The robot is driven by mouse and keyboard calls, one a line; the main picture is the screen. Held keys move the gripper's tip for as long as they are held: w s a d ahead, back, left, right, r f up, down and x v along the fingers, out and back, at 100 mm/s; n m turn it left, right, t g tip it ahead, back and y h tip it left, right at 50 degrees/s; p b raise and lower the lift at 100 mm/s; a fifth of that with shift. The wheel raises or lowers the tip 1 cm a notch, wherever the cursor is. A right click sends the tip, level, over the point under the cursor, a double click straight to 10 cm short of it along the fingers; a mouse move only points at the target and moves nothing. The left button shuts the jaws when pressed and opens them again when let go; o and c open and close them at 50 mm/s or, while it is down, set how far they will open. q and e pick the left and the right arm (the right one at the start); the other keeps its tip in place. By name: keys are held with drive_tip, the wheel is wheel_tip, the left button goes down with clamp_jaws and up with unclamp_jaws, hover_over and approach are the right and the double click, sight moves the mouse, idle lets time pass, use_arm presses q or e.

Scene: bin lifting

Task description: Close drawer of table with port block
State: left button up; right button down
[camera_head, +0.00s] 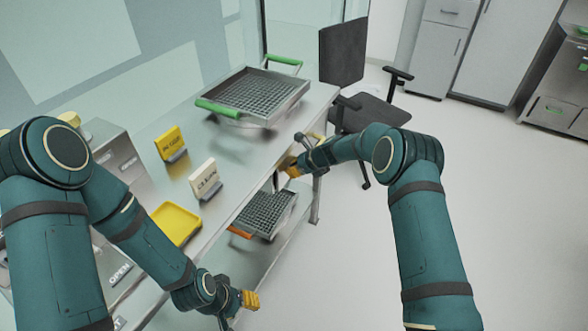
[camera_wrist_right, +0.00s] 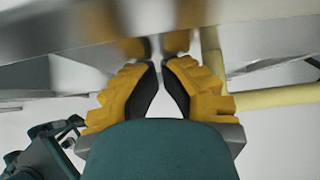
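The metal table (camera_head: 235,165) runs diagonally through the middle of the head view. I cannot pick out its drawer or the port block for sure. My right gripper (camera_head: 289,168) is at the table's right edge, near a table leg. In the right wrist view the right gripper (camera_wrist_right: 160,64) has its yellow fingers nearly together at the tips, with nothing visible between them, close to a shiny metal surface (camera_wrist_right: 75,40). My left gripper (camera_head: 250,300) is low at the table's near side; its finger opening is too small to tell.
A wire basket with green handles (camera_head: 252,95) and a yellow tray (camera_head: 175,223) stand on the table. Another basket (camera_head: 265,212) is below. Yellow (camera_head: 171,143) and white (camera_head: 203,179) signs stand between. An office chair (camera_head: 343,55) is behind; the right floor is clear.

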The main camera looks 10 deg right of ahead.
use_arm(q)
drive_tip(key=shift+s+d+r+p, duration=0.15)
drive_tip(key=shift+s+r+p, duration=0.15)
drive_tip(key=shift+r+p, duration=0.45)
use_arm(e)
drive_tip(key=s+d+f+v, duration=0.1)
drive_tip(key=f+v, duration=0.1)
drive_tip(key=v, duration=1)
drive_tip(key=shift+s+d+r, duration=0.25)
drive_tip(key=shift+d, duration=0.35)
drive_tip(key=s+a+f+n+g+h, duration=0.1)
drive_tip(key=s+f+n+g+h, duration=0.1)
drive_tip(key=s+f+n, duration=0.6)
drive_tip(key=s+a+f+n+g+h, duration=0.1)
drive_tip(key=s+f+n, duration=0.25)
drive_tip(key=s, duration=0.75)
drive_tip(key=s+a+n, duration=0.4)
drive_tip(key=s+n, duration=0.7)
drive_tip(key=s, duration=0.5)
drive_tip(key=shift+s+h, duration=0.25)
drive_tip(key=shift+h, duration=0.05)
use_arm(q)
drive_tip(key=shift+s, duration=0.1)
use_arm(e)
drive_tip(key=shift+s+f+n, duration=0.1)
drive_tip(key=shift+n, duration=0.15)
